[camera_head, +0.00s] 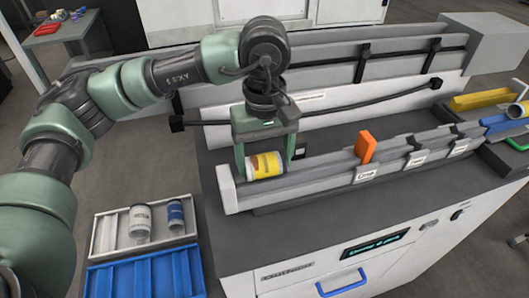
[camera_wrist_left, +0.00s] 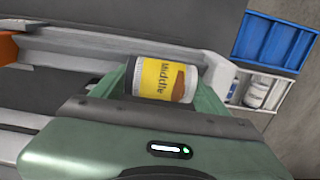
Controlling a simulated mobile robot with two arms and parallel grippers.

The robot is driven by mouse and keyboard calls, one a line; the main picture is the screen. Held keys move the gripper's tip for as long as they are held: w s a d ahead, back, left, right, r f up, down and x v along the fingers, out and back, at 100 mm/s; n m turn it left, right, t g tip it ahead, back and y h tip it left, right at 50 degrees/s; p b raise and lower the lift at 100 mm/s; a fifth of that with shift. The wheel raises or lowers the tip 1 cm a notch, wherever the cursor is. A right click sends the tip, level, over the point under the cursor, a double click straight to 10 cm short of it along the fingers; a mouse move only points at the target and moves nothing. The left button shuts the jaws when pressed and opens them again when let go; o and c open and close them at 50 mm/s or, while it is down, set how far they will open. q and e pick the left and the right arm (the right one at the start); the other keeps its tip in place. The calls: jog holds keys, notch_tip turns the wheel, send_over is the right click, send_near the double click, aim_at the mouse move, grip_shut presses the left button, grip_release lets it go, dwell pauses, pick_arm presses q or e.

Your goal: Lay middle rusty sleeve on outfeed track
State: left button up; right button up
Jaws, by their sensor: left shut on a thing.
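The middle rusty sleeve (camera_head: 264,165) is a short cylinder with a yellow label and whitish ends. In the left wrist view the sleeve (camera_wrist_left: 163,79) shows the word "Middle" and a rust-brown patch. My left gripper (camera_head: 265,160) is shut on it, fingers on both sides, and the sleeve lies on its side. It is at the left end of the grey outfeed track (camera_head: 322,168), over or in its channel; I cannot tell whether it touches the bottom. My right gripper is not in view.
An orange block (camera_head: 366,146) stands upright across the track. A white tray (camera_head: 103,236) holds two cylinders, one white (camera_head: 140,221) and one blue-labelled (camera_head: 176,213). A blue tray (camera_head: 147,276) lies in front. Yellow (camera_head: 480,99) and blue parts are at right.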

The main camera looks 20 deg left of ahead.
pick_arm(q)
jog(key=shift+s+f, duration=0.1)
jog(key=shift+f, duration=0.05)
jog(key=shift+s, duration=0.1)
jog(key=o, duration=1.9)
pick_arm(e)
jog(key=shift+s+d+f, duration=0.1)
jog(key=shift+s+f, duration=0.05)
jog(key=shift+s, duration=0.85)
